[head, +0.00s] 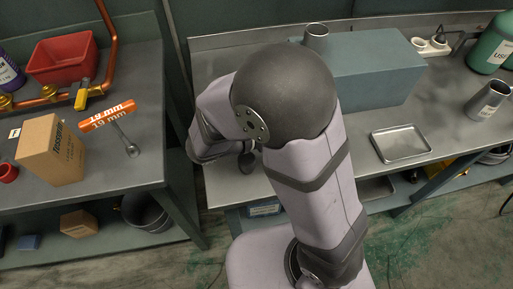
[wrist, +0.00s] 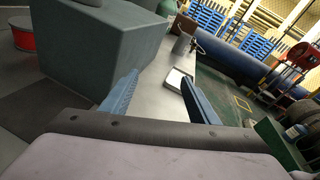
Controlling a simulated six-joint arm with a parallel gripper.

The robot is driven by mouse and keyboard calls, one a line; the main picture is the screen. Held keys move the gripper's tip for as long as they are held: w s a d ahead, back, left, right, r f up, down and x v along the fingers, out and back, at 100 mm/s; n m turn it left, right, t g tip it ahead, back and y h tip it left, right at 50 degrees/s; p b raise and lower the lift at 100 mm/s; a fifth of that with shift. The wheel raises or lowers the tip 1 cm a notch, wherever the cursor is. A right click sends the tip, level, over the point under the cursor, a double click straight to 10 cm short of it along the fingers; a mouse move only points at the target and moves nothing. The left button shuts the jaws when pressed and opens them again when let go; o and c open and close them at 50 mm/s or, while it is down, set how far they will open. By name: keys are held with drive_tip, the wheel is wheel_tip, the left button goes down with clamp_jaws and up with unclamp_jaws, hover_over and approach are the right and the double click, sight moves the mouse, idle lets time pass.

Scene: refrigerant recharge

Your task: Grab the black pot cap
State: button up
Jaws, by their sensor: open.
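I cannot pick out the black pot cap for sure in either view. A small dark shape (head: 247,161) shows beside my arm in the head view, but I cannot tell what it is. My arm covers much of the middle bench there and hides my fingers. In the wrist view my gripper (wrist: 160,77) is open, with two blue fingers apart and nothing between them. It is over the grey bench, to the right of a large grey-blue box (wrist: 92,48). A metal tray (wrist: 178,79) shows beyond the fingers.
In the head view, the grey-blue box (head: 370,70) stands at the back, with a metal cylinder (head: 316,40) by it. A metal cup (head: 487,101) and green bottle (head: 492,45) are at right. The left bench holds a cardboard box (head: 50,150) and red bin (head: 62,59).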

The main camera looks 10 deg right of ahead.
sight(242, 167)
drive_tip(key=a+t+y+p, duration=0.1)
drive_tip(key=a+t+p, duration=0.1)
drive_tip(key=a, duration=0.3)
drive_tip(key=s+a+f+t+y+p, duration=0.1)
drive_tip(key=a+t+p, duration=0.1)
drive_tip(key=a, duration=0.3)
drive_tip(key=s+a+n+t+y+p, duration=0.1)
drive_tip(key=a+t+y+p, duration=0.1)
drive_tip(key=a, duration=0.4)
drive_tip(key=shift+s+a+f+t+p, duration=0.1)
drive_tip(key=shift+f+t+p, duration=0.35)
drive_tip(key=shift+t, duration=0.45)
drive_tip(key=f, duration=0.1)
drive_tip(key=s+f+n+p, duration=0.1)
drive_tip(key=f+n, duration=0.1)
drive_tip(key=f, duration=0.1)
drive_tip(key=shift+s+a, duration=0.3)
drive_tip(key=shift+s+d+f+n, duration=0.1)
drive_tip(key=shift+s+f+n, duration=0.1)
drive_tip(key=shift+f+n, duration=0.4)
drive_tip(key=shift+d+f+p, duration=0.1)
drive_tip(key=shift+f+p, duration=0.05)
drive_tip(key=shift+p, duration=0.15)
drive_tip(key=shift+p+x, duration=0.45)
drive_tip(key=shift+x, duration=2)
drive_tip(key=c, duration=1.1)
